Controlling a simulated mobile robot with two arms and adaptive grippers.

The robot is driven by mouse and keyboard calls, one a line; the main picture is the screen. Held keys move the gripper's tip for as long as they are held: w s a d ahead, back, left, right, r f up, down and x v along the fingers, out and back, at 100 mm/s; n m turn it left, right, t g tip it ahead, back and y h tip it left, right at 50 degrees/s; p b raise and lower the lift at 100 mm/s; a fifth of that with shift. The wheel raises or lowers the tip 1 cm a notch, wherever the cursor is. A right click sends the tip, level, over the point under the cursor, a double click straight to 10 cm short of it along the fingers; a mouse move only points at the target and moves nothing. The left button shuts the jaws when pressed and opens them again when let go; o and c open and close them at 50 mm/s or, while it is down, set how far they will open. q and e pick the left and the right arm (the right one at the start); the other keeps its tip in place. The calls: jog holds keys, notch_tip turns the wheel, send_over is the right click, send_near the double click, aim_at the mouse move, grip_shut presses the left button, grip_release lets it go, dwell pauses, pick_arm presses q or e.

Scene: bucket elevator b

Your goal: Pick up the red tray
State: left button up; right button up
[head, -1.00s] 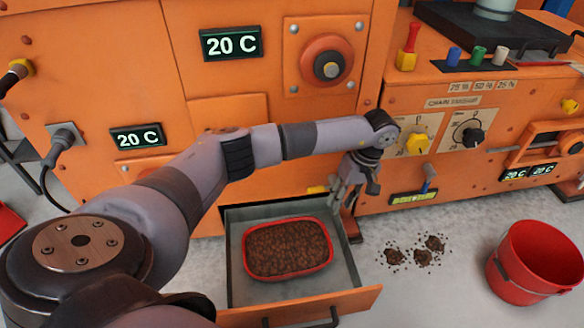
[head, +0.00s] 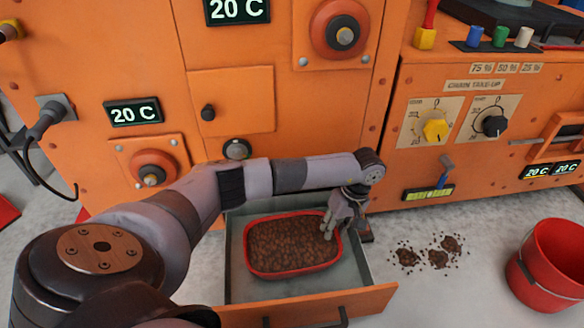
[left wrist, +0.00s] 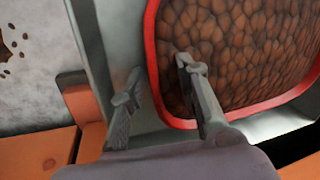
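The red tray (head: 250,262) is full of brown beans or pellets and sits inside an open grey drawer (head: 352,262) of the orange machine. My left gripper (head: 334,228) is at the tray's right rim in the head view. In the left wrist view the open left gripper (left wrist: 158,85) has one finger over the tray's contents and the other outside the red rim (left wrist: 151,60), above the drawer floor. The rim lies between the two fingers. I cannot tell whether either finger touches the tray. My right gripper is not in view.
The drawer's orange front (head: 370,299) with a dark handle is nearest me. A red bucket (head: 550,275) stands on the floor at right. Small piles of spilled brown pellets (head: 438,258) lie between drawer and bucket. The orange machine's face (head: 290,120) rises behind.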

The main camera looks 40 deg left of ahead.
pick_arm(q)
jog(key=shift+s+a+f, duration=0.1)
jog(key=shift+f, duration=0.55)
jog(key=shift+r, duration=0.1)
jog(key=shift+c, duration=0.3)
grip_shut()
